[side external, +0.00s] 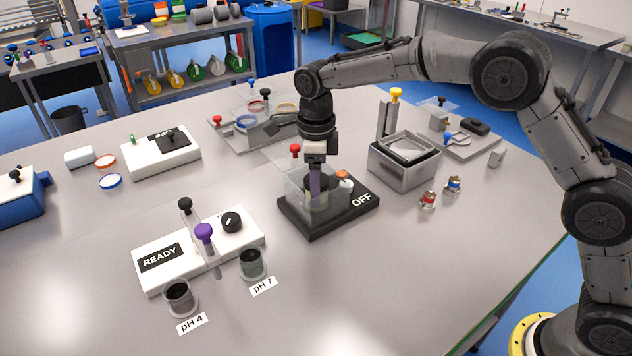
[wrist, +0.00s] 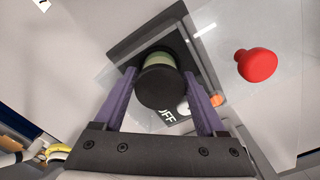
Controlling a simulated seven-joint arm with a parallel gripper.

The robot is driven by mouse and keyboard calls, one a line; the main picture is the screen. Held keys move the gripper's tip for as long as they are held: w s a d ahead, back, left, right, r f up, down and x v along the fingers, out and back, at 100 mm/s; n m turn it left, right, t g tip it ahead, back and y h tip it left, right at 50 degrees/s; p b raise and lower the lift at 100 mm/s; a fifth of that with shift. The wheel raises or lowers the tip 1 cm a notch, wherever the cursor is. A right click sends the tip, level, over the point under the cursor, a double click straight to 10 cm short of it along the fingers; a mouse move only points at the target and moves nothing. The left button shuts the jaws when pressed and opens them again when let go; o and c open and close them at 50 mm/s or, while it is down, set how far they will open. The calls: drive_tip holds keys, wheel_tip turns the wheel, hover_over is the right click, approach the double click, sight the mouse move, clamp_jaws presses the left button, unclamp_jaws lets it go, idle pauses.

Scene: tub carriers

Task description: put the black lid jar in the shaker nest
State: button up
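The black lid jar (side external: 317,198) is a clear jar with greenish contents and a black lid. It stands at or just over the black shaker base (side external: 318,228) marked OFF, beside a clear panel with a red knob (side external: 295,149). My gripper (side external: 315,198) points down at the jar, one purple finger covering part of it in the side view. In the wrist view the lid (wrist: 160,87) lies between the two purple fingers of my gripper (wrist: 160,75). Whether both fingers touch the jar cannot be made out. The nest under the jar is hidden.
An orange-topped white part (side external: 344,180) sits on the base's right side. A metal box (side external: 404,175) stands right of it, with two small capped items (side external: 430,199) in front. The front right table is clear.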

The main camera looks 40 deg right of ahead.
drive_tip(key=shift+r, duration=0.1)
wheel_tip(320, 180, up, 11)
drive_tip(key=shift+f, duration=0.1)
drive_tip(key=shift+r, duration=0.7)
drive_tip(key=s+d+r+n+t, duration=0.1)
drive_tip(key=s+d+r+n, duration=0.2)
drive_tip(key=s+d+n, duration=0.4)
drive_tip(key=s+d+r+n+t, duration=0.25)
drive_tip(key=s+r+n, duration=0.2)
drive_tip(key=s, duration=0.35)
drive_tip(key=s+d+f+n+t, duration=0.1)
drive_tip(key=s+d+f+n, duration=0.1)
drive_tip(key=s+f+n, duration=0.2)
drive_tip(key=s+d+f+n+t, duration=0.1)
drive_tip(key=s+d+f+n, duration=0.2)
drive_tip(key=s+n, duration=0.7)
drive_tip(key=s+f, duration=0.2)
drive_tip(key=s, duration=0.2)
drive_tip(key=shift+s+d+f, duration=0.2)
drive_tip(key=shift+s+d, duration=0.1)
drive_tip(key=shift+s, duration=0.05)
